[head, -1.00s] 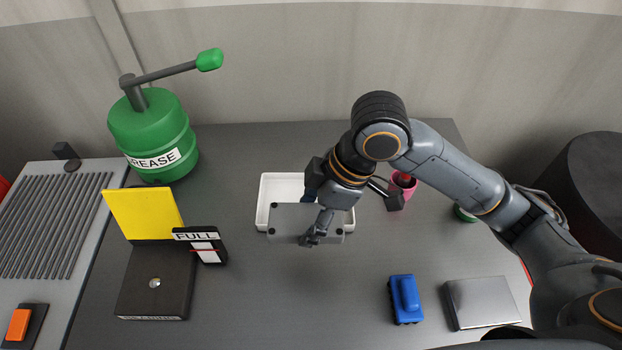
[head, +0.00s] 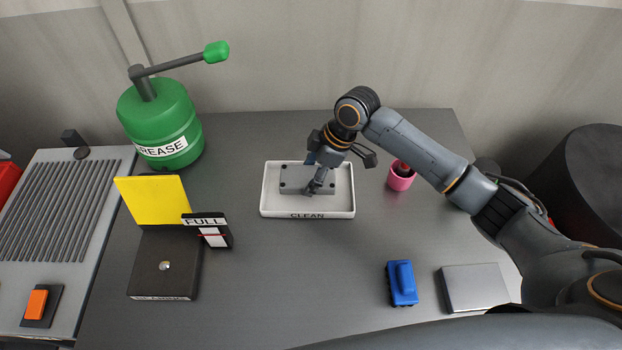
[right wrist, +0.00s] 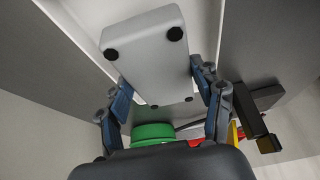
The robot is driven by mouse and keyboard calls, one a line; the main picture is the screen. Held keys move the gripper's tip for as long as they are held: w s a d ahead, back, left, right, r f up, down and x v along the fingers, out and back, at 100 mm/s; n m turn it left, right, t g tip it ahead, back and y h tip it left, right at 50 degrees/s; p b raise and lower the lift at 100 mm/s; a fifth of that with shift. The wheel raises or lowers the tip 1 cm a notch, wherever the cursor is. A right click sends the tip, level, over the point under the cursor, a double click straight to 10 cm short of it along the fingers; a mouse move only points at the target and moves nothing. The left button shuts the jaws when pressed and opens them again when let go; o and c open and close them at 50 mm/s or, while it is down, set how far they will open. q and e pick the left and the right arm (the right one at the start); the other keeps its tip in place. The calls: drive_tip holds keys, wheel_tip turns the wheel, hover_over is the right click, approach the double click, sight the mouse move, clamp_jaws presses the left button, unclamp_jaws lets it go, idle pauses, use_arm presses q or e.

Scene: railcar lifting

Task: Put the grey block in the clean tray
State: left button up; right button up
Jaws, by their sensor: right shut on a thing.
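The grey block (head: 293,180), a flat slab with dark round spots at its corners, is over the inside of the clean tray. The clean tray (head: 275,211) is white, shallow and labelled CLEAN on its front wall. My right gripper (head: 318,186) is shut on the block from above. In the right wrist view the block (right wrist: 150,55) sits between the two fingers of my right gripper (right wrist: 160,95). I cannot tell if the block touches the tray floor. My left gripper is not in view.
A green grease can (head: 160,125) with a lever stands at the back left. A black and yellow stand (head: 160,250) with a FULL sign (head: 207,230) is left of the tray. A pink cup (head: 401,177) is to its right. A blue block (head: 402,284) and a silver box (head: 474,288) lie front right.

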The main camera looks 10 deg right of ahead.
wheel_tip(320, 180, down, 2)
drive_tip(key=shift+f+p, duration=0.1)
drive_tip(key=shift+p, duration=0.35)
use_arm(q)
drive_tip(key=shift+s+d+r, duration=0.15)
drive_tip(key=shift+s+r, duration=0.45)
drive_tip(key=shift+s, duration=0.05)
use_arm(e)
drive_tip(key=shift+f, duration=0.25)
drive_tip(key=shift+f, duration=0.2)
drive_tip(key=o, duration=1.4)
drive_tip(key=shift+s, duration=0.1)
